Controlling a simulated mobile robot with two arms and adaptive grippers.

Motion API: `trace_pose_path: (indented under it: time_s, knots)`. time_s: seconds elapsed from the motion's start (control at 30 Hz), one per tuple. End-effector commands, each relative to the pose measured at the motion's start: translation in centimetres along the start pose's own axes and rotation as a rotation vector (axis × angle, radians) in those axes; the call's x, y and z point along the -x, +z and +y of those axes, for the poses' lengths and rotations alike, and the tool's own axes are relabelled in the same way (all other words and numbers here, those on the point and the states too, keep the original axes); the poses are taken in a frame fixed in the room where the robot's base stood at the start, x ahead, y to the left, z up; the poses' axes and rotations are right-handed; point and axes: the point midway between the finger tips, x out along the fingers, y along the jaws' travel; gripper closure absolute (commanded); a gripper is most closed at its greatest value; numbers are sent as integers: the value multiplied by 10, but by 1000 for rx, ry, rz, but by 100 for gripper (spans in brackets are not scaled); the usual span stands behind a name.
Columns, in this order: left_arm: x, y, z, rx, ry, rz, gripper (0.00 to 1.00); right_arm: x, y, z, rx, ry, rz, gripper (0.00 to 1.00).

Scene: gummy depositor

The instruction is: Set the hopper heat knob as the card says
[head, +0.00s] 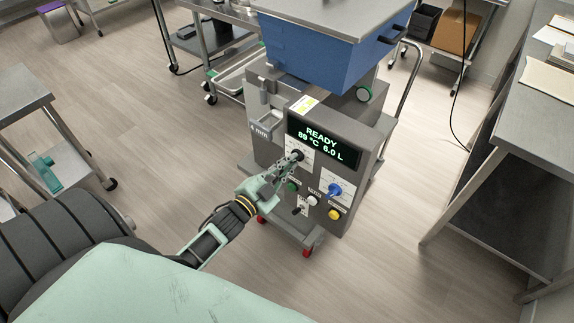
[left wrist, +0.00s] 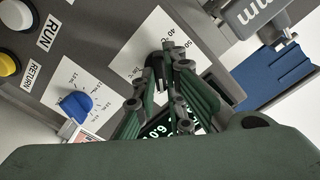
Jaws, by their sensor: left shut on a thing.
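The hopper heat knob (head: 298,155) is a small black knob on a white dial plate below the lit display (head: 322,146), which reads READY, 89 °C, 6.0 L. In the left wrist view the knob (left wrist: 157,68) sits on a scale with degree marks such as 40 and 50. My left gripper (head: 291,161) is at the knob, its fingers (left wrist: 160,88) closed on either side of it and partly hiding it. My right gripper is out of view.
A blue knob (head: 334,190) on its own scale sits to the right and lower. Green (head: 293,186), white (head: 312,200) and yellow (head: 334,214) buttons and a small lever are close below. A steel table stands at right.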

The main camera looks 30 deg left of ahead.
Motion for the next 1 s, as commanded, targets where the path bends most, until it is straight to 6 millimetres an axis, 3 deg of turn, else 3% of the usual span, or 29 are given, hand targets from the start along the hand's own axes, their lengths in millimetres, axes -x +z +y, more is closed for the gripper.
trace_pose_path:
  time_s: [0.4, 0.43, 0.63, 1.0]
  knots:
    - [0, 1, 1, -6, 2, -3, 100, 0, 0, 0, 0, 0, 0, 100]
    - [1, 1, 1, -6, 2, -3, 88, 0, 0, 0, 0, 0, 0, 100]
    - [0, 1, 1, -6, 1, -2, 71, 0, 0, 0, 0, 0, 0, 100]
    - [5, 1, 1, -5, 1, -1, 71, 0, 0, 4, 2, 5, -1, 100]
